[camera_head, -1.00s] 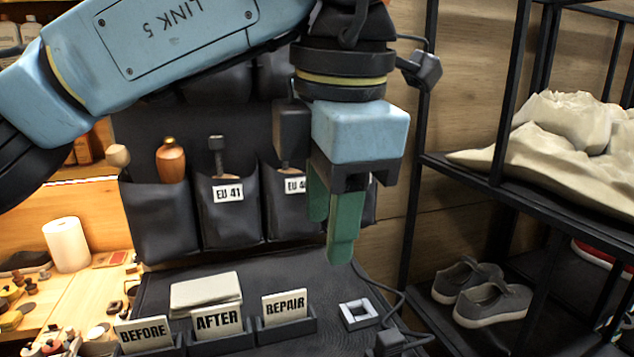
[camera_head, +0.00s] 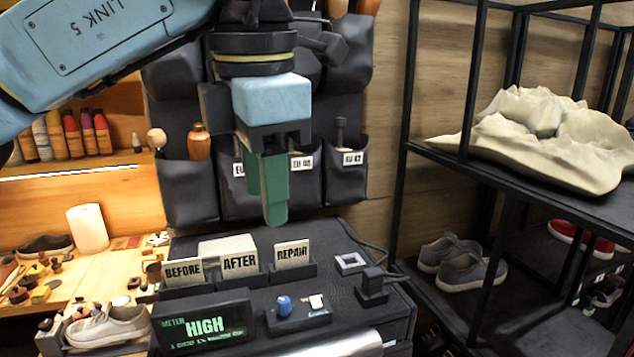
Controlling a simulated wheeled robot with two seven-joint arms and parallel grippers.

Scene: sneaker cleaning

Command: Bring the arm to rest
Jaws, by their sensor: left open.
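My left gripper (camera_head: 266,190) hangs pointing down from my left arm, which comes in from the upper left. Its green fingers are open with nothing between them. They are in front of the hanging pockets and above the dark bench unit (camera_head: 345,230). My right gripper is not in view.
The unit carries BEFORE (camera_head: 183,270), AFTER (camera_head: 239,262) and REPAIR (camera_head: 292,254) cards, and a display reading HIGH (camera_head: 205,327). A black shelf (camera_head: 470,165) with a beige cloth-like heap (camera_head: 545,140) and grey shoes (camera_head: 470,270) stands at right. A sneaker (camera_head: 108,327) sits lower left.

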